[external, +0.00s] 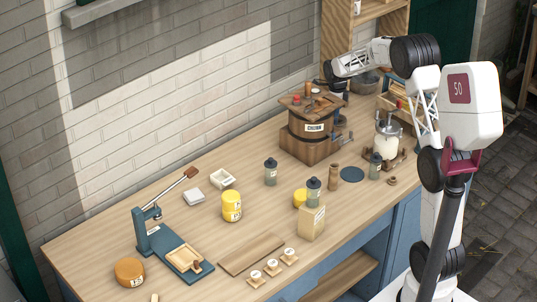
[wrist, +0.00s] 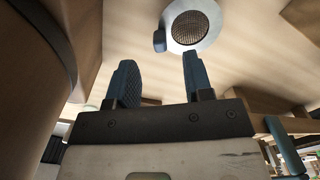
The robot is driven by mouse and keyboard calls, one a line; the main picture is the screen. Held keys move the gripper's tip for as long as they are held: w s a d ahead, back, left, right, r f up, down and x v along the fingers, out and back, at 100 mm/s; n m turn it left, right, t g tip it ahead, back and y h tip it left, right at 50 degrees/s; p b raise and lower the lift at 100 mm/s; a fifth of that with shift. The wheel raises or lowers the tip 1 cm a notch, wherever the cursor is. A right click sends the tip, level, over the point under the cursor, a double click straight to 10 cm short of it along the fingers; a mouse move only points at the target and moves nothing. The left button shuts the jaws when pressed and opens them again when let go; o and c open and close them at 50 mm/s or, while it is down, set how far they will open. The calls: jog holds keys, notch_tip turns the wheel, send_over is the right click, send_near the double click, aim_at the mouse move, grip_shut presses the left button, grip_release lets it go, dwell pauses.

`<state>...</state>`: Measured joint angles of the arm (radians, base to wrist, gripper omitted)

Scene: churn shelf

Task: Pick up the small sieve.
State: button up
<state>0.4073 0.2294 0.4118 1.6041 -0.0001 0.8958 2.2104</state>
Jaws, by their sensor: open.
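The small sieve (wrist: 194,28) shows at the top of the wrist view. It has a round brown mesh, a broad pale metal rim and a short blue piece at its left side. My gripper (wrist: 155,75) is open, with its two blue ribbed fingers apart and nothing seen between them. The fingertips point toward the sieve and appear short of it; I see no contact. In the external view my gripper (external: 337,92) is at the back of the bench, by the right side of the churn. I cannot make out the sieve there.
The wooden churn (external: 297,132) stands close to my gripper, with small items on its lid. A grey bowl (external: 366,83) is behind my arm. A glass jar with a metal top (external: 387,143) stands to the right. Jars and tools occupy the bench (external: 105,235) in front.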

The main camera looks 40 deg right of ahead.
aim_at(336, 119)
jog(key=shift+f, duration=0.15)
jog(key=shift+s+f, duration=0.1)
jog(key=shift+f, duration=2.4)
jog(key=shift+c, duration=0.5)
grip_shut()
jog(key=shift+r, duration=0.15)
notch_tip(336, 119, up, 18)
